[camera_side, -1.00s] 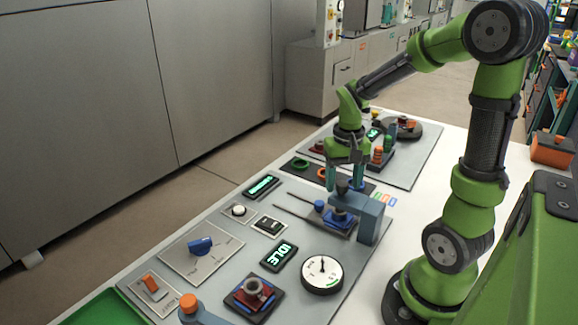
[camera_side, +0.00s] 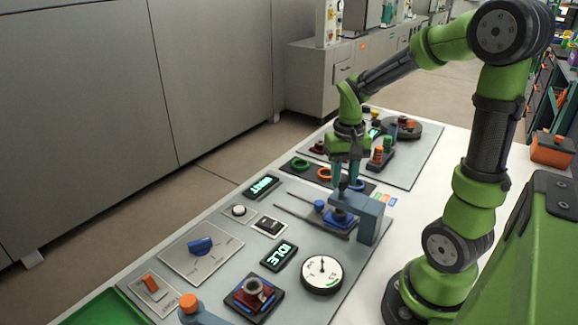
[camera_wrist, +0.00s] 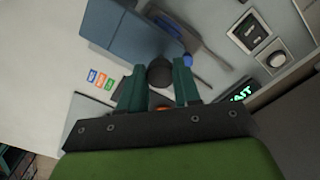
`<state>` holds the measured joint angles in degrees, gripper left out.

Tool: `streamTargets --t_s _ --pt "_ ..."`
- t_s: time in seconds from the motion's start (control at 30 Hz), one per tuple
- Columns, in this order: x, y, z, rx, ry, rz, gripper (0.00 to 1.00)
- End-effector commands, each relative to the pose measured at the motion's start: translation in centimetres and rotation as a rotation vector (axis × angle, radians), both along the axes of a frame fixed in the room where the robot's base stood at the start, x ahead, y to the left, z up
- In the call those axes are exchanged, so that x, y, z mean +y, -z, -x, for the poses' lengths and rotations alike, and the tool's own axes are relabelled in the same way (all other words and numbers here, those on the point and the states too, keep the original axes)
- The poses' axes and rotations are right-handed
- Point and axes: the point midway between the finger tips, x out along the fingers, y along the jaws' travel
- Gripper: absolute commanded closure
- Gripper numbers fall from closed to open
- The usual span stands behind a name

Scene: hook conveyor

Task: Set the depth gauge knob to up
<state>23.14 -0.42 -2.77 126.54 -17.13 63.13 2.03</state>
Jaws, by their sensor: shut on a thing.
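My gripper (camera_side: 345,183) is above the panel at a blue-grey bracket (camera_side: 370,215), pointing down. Its two teal fingers are shut on a dark round knob (camera_wrist: 160,73), which shows between the fingertips in the wrist view. In the side view the knob (camera_side: 343,184) stands at the bracket's arm, above a blue block. No readable label says which knob belongs to the depth gauge, and I cannot tell the knob's setting. A round white dial (camera_side: 322,273) with a black needle pointing up lies in front of the bracket.
A blue knob (camera_side: 200,245) on a plate, an orange switch (camera_side: 151,282) and a display reading IDLE (camera_side: 279,255) lie to the left. Another display (camera_side: 261,186) reads WAIT.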

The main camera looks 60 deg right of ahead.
Motion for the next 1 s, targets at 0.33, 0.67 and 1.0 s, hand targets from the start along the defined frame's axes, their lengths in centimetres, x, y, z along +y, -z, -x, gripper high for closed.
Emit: streamTargets --t_s 0.33,0.67,1.0 --pt "0.0 -1.1 0.0 -0.004 0.002 0.001 0.64" --pt "0.0 -1.0 0.0 -0.001 0.001 0.0 0.42" --pt "0.0 -3.6 -0.1 -0.007 0.0 0.003 0.42"
